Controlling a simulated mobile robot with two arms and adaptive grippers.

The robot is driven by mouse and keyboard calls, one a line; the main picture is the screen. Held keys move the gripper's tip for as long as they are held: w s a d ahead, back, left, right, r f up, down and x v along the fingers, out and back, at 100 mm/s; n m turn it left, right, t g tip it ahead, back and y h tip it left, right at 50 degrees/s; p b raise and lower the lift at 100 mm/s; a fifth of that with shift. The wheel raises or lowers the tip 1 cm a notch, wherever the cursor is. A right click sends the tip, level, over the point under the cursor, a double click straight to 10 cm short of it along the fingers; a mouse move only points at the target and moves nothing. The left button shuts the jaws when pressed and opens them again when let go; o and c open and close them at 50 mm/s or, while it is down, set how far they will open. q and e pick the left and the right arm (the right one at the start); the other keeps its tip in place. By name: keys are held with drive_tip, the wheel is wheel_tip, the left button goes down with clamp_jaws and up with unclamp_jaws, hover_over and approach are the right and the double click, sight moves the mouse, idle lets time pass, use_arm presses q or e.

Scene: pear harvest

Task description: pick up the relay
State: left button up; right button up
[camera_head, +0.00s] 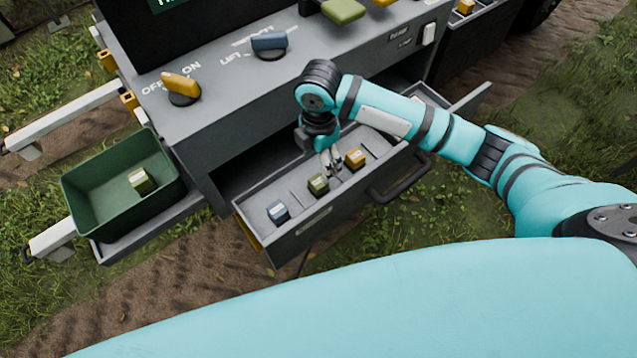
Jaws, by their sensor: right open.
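An open grey drawer (297,229) holds three small relay-like blocks in a row of slots. A blue one (278,212) is at the left, a green one (318,185) in the middle, an orange one (355,158) at the right. Another green block (141,182) lies in a green bin at the left. My right gripper (332,170) points down over the drawer, open, between the green and orange blocks and close to the green one. I cannot tell if it touches it. My left gripper is not in view.
The green bin (80,209) stands left of the drawer. The grey console above the drawer carries an orange knob (181,85), a blue knob (268,43) and a green knob (343,10). A dark drawer handle (400,185) sticks out at the front.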

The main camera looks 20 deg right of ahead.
hover_over(319, 181)
drive_tip(key=f, duration=0.4)
drive_tip(key=shift+w+f, duration=0.1)
drive_tip(key=shift+w, duration=0.1)
drive_tip(key=shift+s+f+p, duration=0.15)
drive_tip(key=shift+f+p, duration=0.15)
drive_tip(key=shift+f, duration=2.5)
drive_tip(key=c, duration=1.3)
